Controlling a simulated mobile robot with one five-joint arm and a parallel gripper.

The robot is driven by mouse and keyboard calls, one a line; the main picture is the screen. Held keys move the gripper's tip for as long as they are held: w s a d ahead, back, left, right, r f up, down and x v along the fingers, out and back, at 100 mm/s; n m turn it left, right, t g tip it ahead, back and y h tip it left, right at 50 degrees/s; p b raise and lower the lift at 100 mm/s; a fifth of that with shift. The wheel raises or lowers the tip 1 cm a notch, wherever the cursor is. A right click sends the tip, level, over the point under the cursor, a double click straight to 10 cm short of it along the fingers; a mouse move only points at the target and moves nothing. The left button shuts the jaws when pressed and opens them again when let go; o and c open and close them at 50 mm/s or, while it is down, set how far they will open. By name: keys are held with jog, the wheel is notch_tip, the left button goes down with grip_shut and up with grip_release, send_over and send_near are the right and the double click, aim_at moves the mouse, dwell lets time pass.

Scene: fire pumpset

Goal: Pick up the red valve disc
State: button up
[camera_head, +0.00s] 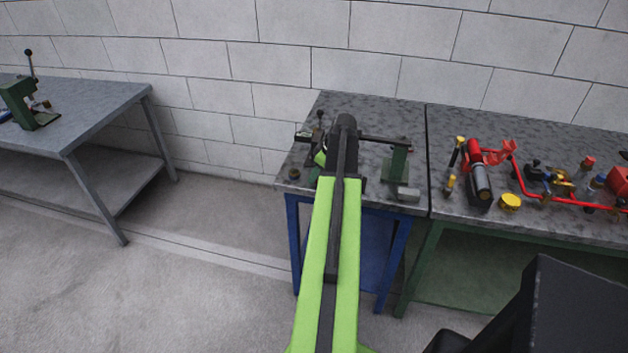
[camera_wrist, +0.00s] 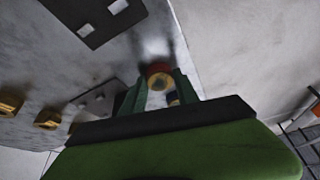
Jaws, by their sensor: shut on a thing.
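In the wrist view, my gripper (camera_wrist: 159,80) has two dark green fingers closed on a small round part, the red valve disc (camera_wrist: 158,69). Its rim looks reddish-orange and a paler, yellowish face shows between the fingertips. The fingers touch it on both sides. A small dark piece shows lower between the fingers, and I cannot tell what it is. A grey bench surface lies behind the disc, and I cannot tell whether the disc touches it.
In the head view, the blue-legged bench (camera_head: 300,215) carries a green stand (camera_head: 396,165) and a grey block (camera_head: 408,194). The green-framed bench (camera_head: 440,225) to its right holds red pipework and a yellow cap (camera_head: 510,202). Another bench (camera_head: 75,150) stands left, with open floor between.

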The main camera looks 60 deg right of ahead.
grip_shut()
jog(key=shift+r, duration=0.1)
